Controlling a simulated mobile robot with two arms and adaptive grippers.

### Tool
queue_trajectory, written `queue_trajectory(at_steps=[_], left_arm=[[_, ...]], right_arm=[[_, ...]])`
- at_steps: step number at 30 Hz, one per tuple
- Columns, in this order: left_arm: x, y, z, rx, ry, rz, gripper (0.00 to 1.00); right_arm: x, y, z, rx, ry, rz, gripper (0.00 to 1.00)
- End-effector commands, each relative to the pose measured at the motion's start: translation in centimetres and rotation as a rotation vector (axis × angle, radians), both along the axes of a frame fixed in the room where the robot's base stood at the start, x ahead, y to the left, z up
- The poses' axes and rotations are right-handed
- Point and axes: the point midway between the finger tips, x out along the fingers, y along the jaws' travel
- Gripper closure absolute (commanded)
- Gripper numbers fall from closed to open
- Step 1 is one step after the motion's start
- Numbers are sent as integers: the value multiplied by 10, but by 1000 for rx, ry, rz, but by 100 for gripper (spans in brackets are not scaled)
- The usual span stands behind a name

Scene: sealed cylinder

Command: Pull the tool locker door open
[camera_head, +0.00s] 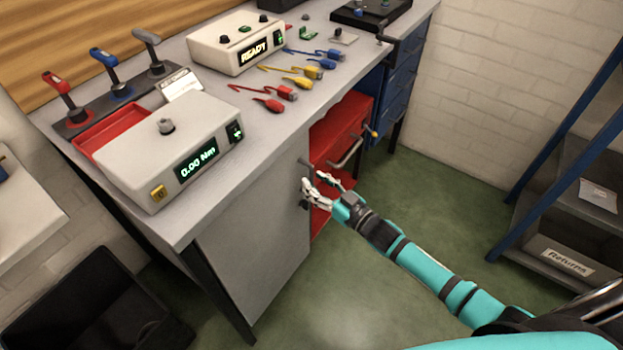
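The tool locker door appears to be the plain grey panel (255,255) under the near part of the workbench. It looks flush with the bench front. Its dark upright handle (306,166) is at the panel's far edge, partly hidden by my fingers. My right gripper (314,183) is at this handle, its pale fingers spread apart with a gap between them. One finger overlaps the middle of the handle; whether it touches is not clear. My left gripper is not in view.
Beside the door is a red cabinet (335,133) with a bar handle, then blue drawers (402,72). Tools and devices lie on the bench top (225,88). A black bin (95,305) stands at lower left, a blue-framed shelf (580,150) at right. Green floor (440,190) between is clear.

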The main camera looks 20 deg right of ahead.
Motion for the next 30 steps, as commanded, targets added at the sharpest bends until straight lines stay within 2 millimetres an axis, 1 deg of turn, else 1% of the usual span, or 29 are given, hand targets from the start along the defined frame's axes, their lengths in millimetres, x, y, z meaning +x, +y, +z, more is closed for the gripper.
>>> queue_trajectory(at_steps=[1,6,15,17,22,24,30], left_arm=[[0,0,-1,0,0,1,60],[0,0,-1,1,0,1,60],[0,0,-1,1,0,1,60],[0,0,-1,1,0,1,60],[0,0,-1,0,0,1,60],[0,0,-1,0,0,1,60],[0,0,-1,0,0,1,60]], right_arm=[[7,4,0,0,-1,0,65],[18,9,-1,-1,0,0,65],[19,10,-1,-2,1,0,65],[19,10,-1,-2,1,0,71],[19,10,-1,-2,1,0,94],[19,10,-1,-2,1,0,100],[19,10,-1,-2,1,0,100]])
